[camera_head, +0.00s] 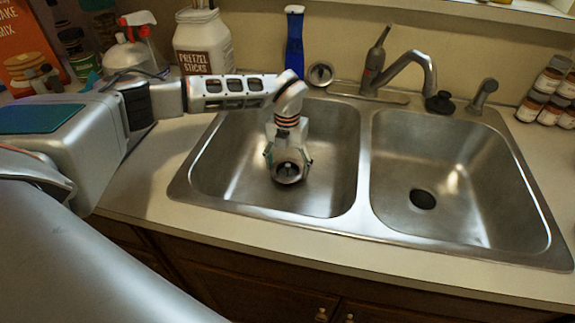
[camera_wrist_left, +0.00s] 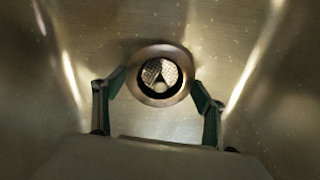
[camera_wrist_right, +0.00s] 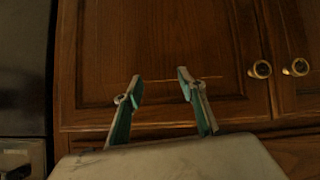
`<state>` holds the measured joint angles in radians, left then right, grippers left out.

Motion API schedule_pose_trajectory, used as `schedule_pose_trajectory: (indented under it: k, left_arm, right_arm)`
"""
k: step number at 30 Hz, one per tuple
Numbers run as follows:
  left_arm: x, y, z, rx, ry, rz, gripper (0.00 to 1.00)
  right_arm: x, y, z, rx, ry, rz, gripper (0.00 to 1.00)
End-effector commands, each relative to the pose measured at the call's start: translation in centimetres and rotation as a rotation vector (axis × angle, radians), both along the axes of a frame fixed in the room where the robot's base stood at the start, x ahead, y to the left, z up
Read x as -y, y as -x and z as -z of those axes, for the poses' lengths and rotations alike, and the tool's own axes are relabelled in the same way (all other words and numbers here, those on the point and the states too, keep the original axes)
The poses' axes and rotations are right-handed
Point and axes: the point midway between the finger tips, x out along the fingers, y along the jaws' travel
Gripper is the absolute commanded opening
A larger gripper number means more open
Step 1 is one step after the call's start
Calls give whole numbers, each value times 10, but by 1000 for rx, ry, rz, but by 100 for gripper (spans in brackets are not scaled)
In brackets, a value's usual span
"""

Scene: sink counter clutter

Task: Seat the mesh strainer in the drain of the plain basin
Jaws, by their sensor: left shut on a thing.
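My left gripper (camera_head: 288,159) reaches down into the left basin (camera_head: 235,185). It is shut on the round metal mesh strainer (camera_head: 288,174), near the basin floor. In the left wrist view, the fingertips (camera_wrist_left: 161,84) press on either side of the strainer's wide rim (camera_wrist_left: 160,101), with mesh showing inside the ring. The left basin's drain is not clearly visible, and I cannot tell whether the strainer touches it. The right basin (camera_head: 450,165) has an open dark drain (camera_head: 422,199). My right gripper (camera_wrist_right: 160,83) is open and empty before wooden cabinet doors.
A faucet (camera_head: 400,70) stands behind the basins, with a round metal piece (camera_head: 320,74) and a black stopper (camera_head: 440,102) on the back ledge. A blue-handled brush (camera_head: 294,45), a pretzel jar (camera_head: 203,45) and spice jars (camera_head: 550,82) line the back. The right basin is clear.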

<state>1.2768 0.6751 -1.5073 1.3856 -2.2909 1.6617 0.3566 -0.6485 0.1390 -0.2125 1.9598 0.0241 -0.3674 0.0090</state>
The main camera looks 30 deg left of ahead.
Motion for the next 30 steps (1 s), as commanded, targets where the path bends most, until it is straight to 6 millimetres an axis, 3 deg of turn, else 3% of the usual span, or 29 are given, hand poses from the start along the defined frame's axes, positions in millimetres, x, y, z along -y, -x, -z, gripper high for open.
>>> schedule_pose_trajectory:
  k: [27,28,30]
  left_arm:
    - [0,0,17,0,0,0,53]
    - [0,0,17,0,0,0,74]
    - [0,0,17,0,0,0,90]
  right_arm:
    - [0,0,3,0,-1,-1,40]
    - [0,0,3,0,-1,0,40]
    - [0,0,3,0,0,0,40]
